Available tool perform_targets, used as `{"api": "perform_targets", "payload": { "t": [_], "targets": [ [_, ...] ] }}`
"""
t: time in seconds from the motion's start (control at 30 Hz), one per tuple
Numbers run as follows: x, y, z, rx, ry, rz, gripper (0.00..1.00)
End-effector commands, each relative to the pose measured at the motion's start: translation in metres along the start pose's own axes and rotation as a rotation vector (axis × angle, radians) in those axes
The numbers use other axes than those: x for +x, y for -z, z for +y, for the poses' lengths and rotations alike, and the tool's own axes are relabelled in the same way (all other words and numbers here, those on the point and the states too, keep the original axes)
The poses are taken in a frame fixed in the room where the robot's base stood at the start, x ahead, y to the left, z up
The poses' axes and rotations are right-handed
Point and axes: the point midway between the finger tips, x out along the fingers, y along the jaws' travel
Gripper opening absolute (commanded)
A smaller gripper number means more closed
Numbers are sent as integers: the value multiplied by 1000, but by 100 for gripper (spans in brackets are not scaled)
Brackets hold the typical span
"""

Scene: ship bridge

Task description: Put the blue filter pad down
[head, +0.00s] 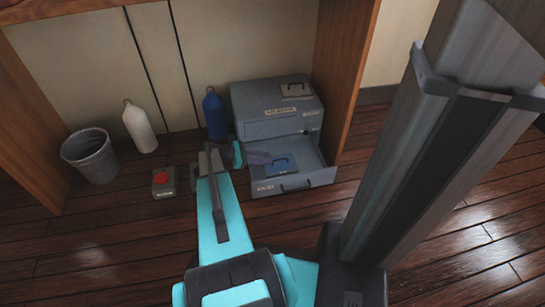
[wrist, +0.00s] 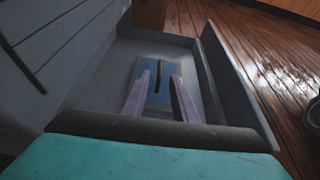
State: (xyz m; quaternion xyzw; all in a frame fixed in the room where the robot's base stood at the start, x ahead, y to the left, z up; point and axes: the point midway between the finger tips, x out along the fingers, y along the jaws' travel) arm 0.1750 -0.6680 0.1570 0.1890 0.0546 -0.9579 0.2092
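The blue filter pad (head: 283,164) lies flat in the open bottom drawer (head: 318,178) of a grey cabinet. It has a dark handle on top and also shows in the wrist view (wrist: 153,75), on the drawer floor. My gripper (head: 266,158) reaches over the drawer from the left, beside the pad. In the wrist view its two pale purple fingers (wrist: 160,76) are spread apart, with the handle between them in the picture and a gap on each side. Nothing is held. The lower part of the pad is partly hidden by the fingers in that view.
The grey cabinet (head: 272,125) has another pad with a handle (head: 294,90) on top. A blue bottle (head: 214,118), a white bottle (head: 140,130), a bin (head: 90,158) and a box with a red button (head: 164,182) stand to the left. Floor at front left is clear.

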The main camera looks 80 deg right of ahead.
Motion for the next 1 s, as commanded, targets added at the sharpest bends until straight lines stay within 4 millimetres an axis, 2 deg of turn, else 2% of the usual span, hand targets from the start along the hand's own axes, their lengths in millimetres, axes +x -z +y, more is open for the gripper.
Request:
{"api": "perform_targets", "payload": {
  "t": [0.1,0.33,1.0],
  "targets": [
    [-21,-2,0,0,-1,-1,25],
    [-42,-1,0,-1,-1,-1,25],
    [-46,0,0,0,0,-1,25]
  ]
}}
